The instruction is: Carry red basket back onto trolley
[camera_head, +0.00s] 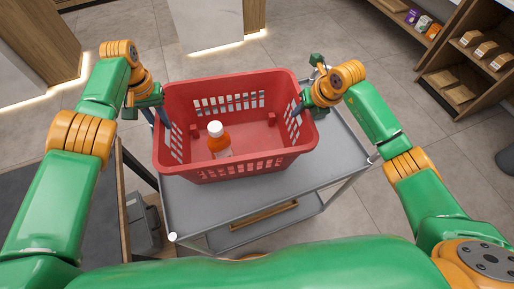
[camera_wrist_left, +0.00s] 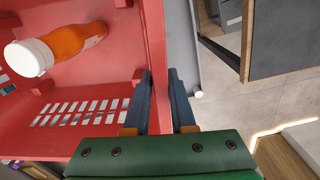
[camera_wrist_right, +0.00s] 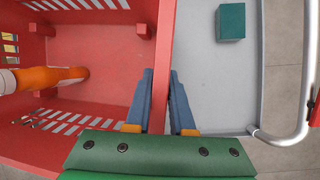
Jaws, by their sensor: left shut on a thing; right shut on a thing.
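The red basket (camera_head: 262,160) is over the grey top of the trolley (camera_head: 300,195), upright; I cannot tell whether it rests on the top or hangs just above it. An orange bottle with a white cap (camera_head: 219,142) stands inside the basket. My left gripper (camera_head: 160,112) is shut on the basket's left side wall, with one finger inside and one outside in the left wrist view (camera_wrist_left: 160,95). My right gripper (camera_head: 300,103) is shut on the right side wall, which shows between its fingers in the right wrist view (camera_wrist_right: 165,95).
A dark-topped counter (camera_head: 95,215) with a wooden edge stands close at the left. A small green block (camera_wrist_right: 231,21) lies on the trolley top beside the basket. Shelves (camera_head: 475,60) with boxes stand at the upper right. Tiled floor is clear behind the trolley.

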